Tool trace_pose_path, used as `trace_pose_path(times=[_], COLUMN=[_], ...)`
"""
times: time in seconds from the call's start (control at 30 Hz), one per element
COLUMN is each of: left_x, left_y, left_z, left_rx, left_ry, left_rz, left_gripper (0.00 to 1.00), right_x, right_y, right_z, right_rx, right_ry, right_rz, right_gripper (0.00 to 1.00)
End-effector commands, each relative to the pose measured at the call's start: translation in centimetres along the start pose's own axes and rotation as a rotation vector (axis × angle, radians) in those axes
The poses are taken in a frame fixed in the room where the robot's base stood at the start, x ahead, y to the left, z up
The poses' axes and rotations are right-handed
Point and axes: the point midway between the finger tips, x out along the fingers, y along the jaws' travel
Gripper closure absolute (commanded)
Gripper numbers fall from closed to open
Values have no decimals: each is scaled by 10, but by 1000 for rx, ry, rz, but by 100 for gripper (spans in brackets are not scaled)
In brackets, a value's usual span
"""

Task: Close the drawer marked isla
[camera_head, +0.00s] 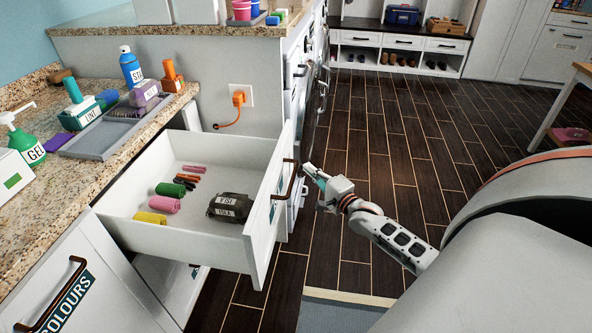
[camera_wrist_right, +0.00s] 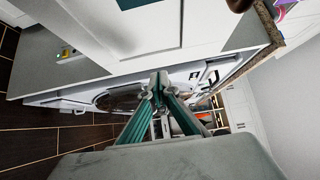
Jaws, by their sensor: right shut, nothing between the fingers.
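A white drawer (camera_head: 262,232) is pulled far out of the counter, its front facing right. The front has a dark bar handle (camera_head: 285,180) and a dark label, seen too edge-on to read. Inside lie rolled cloths, small sticks and a dark pouch (camera_head: 230,207) with white tags, one apparently reading ISLA. My right gripper (camera_head: 309,170) is shut and empty, just right of the handle, with a small gap seeming to separate them. In the right wrist view its teal fingers (camera_wrist_right: 158,82) meet at the tips, below a white panel (camera_wrist_right: 135,32). My left gripper is out of view.
The granite counter (camera_head: 25,215) holds a grey tray (camera_head: 98,142), bottles and brushes. A closed COLOURS drawer (camera_head: 85,290) is at lower left. An orange plug and cord (camera_head: 238,98) are on the wall behind. Dark floor (camera_head: 400,150) is free to the right.

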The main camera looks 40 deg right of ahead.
Motion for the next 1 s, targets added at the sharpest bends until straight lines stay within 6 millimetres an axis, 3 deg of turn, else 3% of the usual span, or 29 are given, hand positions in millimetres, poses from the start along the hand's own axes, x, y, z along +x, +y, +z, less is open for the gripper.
trace_pose_path(times=[0.3,1.0], left_x=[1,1], left_y=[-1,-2], left_z=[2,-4], left_rx=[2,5], left_ry=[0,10], left_rz=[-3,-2], left_gripper=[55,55], right_x=[29,36], right_y=[2,-1], right_z=[25,32], right_rx=[0,0], right_ry=[0,0], right_rz=[2,0], right_gripper=[100,100])
